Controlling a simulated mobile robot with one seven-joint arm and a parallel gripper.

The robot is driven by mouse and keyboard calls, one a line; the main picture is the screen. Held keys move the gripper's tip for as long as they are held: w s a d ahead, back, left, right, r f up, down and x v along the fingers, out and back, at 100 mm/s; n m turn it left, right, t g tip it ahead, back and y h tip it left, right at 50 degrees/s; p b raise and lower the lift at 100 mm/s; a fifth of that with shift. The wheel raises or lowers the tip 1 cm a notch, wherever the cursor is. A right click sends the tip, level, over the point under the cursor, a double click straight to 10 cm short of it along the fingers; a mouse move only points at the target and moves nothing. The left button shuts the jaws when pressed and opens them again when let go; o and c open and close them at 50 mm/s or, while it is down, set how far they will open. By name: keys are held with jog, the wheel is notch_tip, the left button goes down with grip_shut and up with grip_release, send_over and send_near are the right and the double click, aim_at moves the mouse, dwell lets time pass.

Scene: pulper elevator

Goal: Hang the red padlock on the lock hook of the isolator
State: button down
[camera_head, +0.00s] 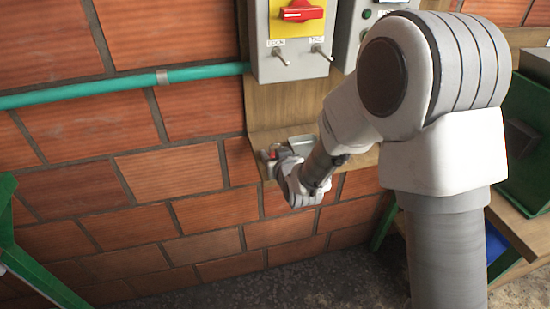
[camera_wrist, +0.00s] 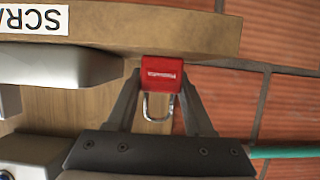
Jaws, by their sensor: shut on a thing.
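The red padlock (camera_wrist: 161,73) is between the two fingertips of my gripper (camera_wrist: 161,84) in the wrist view. My gripper is shut on its red body, and its metal shackle (camera_wrist: 158,107) points toward the gripper's palm. In the head view my gripper (camera_head: 275,156) is at the wooden shelf below the isolator, with only a small patch of red showing there. The isolator is the grey box (camera_head: 291,58) with a red rotary handle (camera_head: 301,11) on a yellow plate, above my gripper. I cannot make out its lock hook in either view.
The wooden shelf (camera_head: 352,161) bears a grey metal tray (camera_head: 301,143) beside my gripper. Two toggle switches stick out low on the isolator box. A green pipe (camera_head: 120,84) runs along the brick wall to the left. A second grey box (camera_head: 346,32) stands right of the isolator.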

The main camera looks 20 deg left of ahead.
jog(key=shift+r, duration=0.1)
jog(key=shift+r, duration=0.5)
jog(key=r, duration=0.3)
jog(key=shift+w+d+r, duration=0.1)
jog(key=shift+d+r, duration=0.15)
jog(key=shift+r, duration=0.05)
jog(key=w+d+r, duration=0.1)
jog(key=d+r, duration=0.5)
jog(key=d, duration=0.5)
jog(key=d+f+m+t+h, duration=0.1)
jog(key=d+f+m+h, duration=0.2)
jog(key=d+f, duration=0.4)
jog(key=d+f+m+t+h, duration=0.1)
jog(key=d+f+m+h, duration=0.2)
jog(key=d+f, duration=0.5)
jog(key=s+d+h, duration=0.1)
jog(key=d, duration=0.4)
jog(key=shift+d+f+p, duration=0.15)
jog(key=shift+f+p, duration=0.15)
jog(key=shift+p, duration=0.1)
